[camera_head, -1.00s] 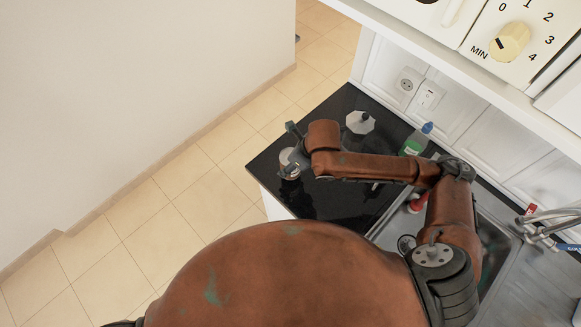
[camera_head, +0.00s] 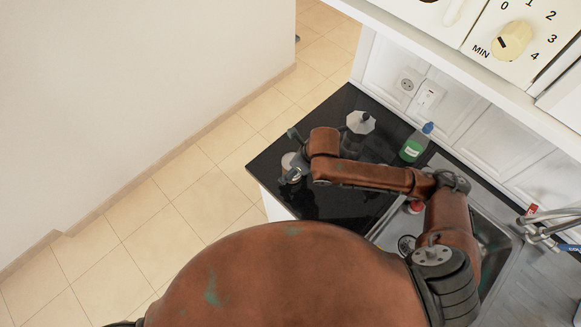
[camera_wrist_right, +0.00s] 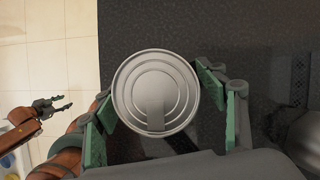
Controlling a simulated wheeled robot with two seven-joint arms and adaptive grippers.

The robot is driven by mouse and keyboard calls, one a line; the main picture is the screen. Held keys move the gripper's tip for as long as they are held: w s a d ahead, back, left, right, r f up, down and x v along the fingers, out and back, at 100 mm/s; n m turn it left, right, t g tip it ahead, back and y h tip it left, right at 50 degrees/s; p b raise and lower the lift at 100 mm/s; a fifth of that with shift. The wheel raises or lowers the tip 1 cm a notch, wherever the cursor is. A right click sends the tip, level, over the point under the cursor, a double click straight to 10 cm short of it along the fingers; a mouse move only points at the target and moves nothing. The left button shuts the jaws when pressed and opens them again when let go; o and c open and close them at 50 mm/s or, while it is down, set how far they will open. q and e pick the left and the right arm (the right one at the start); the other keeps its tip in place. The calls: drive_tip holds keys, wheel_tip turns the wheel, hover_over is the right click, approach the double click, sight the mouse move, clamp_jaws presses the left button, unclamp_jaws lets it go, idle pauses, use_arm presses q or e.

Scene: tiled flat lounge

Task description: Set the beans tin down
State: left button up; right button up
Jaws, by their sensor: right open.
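The beans tin (camera_head: 288,161) stands upright on the black worktop (camera_head: 345,104), near its left edge in the head view. In the right wrist view the tin's round silver lid (camera_wrist_right: 155,92) faces the camera. My right gripper (camera_wrist_right: 160,108) is open, with one green-padded finger on each side of the tin. A gap shows at the right finger; at the left finger I cannot tell whether it touches. In the head view the right gripper (camera_head: 291,155) is partly hidden by its own arm. My left gripper (camera_wrist_right: 62,104) shows small at the wrist view's left, fingers apart and empty.
A moka pot (camera_head: 359,122) and a green bottle (camera_head: 412,147) stand behind my right arm. A red-topped item (camera_head: 415,207) is by the sink (camera_head: 493,245). The worktop ends just left of the tin, above the tiled floor (camera_head: 180,207).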

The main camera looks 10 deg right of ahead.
drive_tip(key=p+v, duration=0.1)
drive_tip(key=v, duration=1.1)
idle(1.4)
